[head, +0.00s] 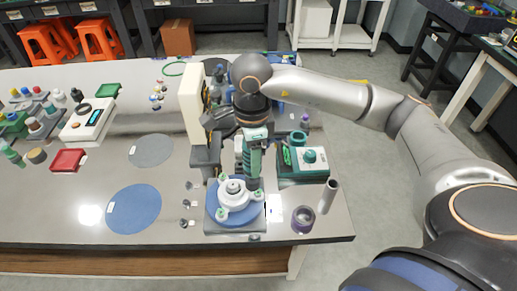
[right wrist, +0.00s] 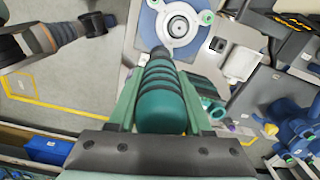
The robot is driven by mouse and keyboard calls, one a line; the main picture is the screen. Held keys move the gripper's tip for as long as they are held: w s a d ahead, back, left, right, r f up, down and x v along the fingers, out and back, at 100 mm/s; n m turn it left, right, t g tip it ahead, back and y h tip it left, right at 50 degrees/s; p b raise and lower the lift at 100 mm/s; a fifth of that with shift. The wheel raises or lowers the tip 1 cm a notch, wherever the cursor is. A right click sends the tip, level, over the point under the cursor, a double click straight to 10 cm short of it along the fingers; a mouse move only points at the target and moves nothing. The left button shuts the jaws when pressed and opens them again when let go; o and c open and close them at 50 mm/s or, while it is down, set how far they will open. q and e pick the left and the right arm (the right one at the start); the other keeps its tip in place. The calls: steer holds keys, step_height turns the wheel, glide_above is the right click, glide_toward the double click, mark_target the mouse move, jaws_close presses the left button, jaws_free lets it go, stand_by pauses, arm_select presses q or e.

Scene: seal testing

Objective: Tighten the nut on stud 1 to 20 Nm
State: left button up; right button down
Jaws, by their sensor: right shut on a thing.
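My right gripper (head: 256,143) is shut on a green ribbed-handled tool (right wrist: 162,100), which also shows in the head view (head: 253,160). The tool hangs down at the right side of a white round flange (head: 238,198) with a raised centre. The flange sits on a blue round pad on a grey base, with small green-topped studs around its rim, one at front left (head: 222,213). In the wrist view the tool's dark end reaches the edge of the flange (right wrist: 178,26). I cannot tell whether it sits on a nut, or which stud is number 1. My left gripper is not in view.
A pale upright column (head: 191,100) stands just behind-left of the flange. A green device with a knob (head: 309,156), a purple-rimmed cup (head: 303,219) and a grey cylinder (head: 328,196) stand to the right. Blue (head: 134,208) and grey (head: 150,150) round mats lie left, with bare table around them.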

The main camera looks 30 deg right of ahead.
steer(key=m, duration=0.3)
steer(key=d+m, duration=0.1)
steer(key=m, duration=0.1)
steer(key=shift+w+r, duration=0.1)
steer(key=shift+w, duration=0.2)
steer(key=shift+w+d+f+m+b, duration=0.1)
steer(key=shift+d+f+m+b, duration=0.1)
steer(key=shift+f+m+b, duration=0.55)
steer(key=shift+w+d+f+m+b, duration=0.1)
steer(key=shift+d+f+m+b, duration=0.2)
steer(key=shift+f+m, duration=0.9)
steer(key=shift+w+d+f+m+b, duration=0.15)
steer(key=shift+f+m+b, duration=0.45)
steer(key=shift+m, duration=0.65)
steer(key=shift+s, duration=0.1)
steer(key=shift+f+b, duration=0.8)
steer(key=shift+f, duration=0.3)
step_height(320, 180, up, 5)
steer(key=p, duration=0.3)
